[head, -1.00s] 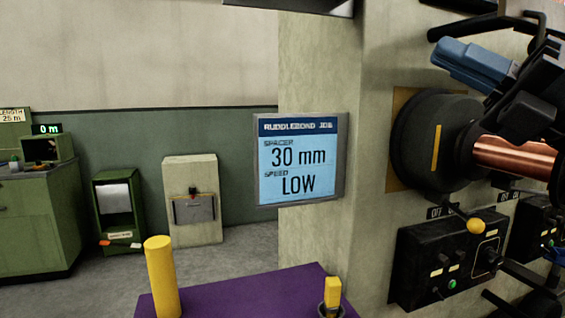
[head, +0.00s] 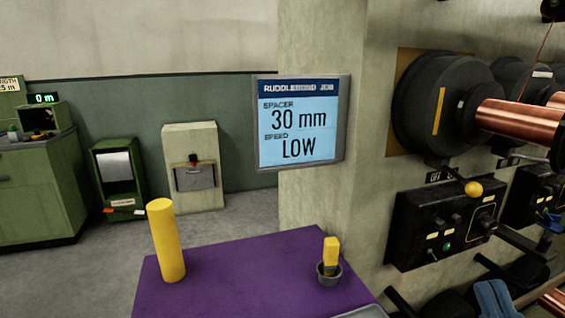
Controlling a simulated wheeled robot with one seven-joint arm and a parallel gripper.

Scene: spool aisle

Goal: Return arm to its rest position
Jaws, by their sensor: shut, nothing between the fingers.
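My gripper does not show in the head view now. I cannot make out any fingertips there. The space in front of the large black spool flange (head: 445,110) and the copper roll (head: 522,121) is clear of my arm.
A purple-topped table (head: 235,270) holds a yellow cylinder (head: 166,240) and a dark cup (head: 329,275) with a yellow block. A black control box (head: 440,225) with a yellow-knobbed lever is on the right. A screen (head: 300,122) reads 30 mm, LOW. Grey floor (head: 100,265) is open at left.

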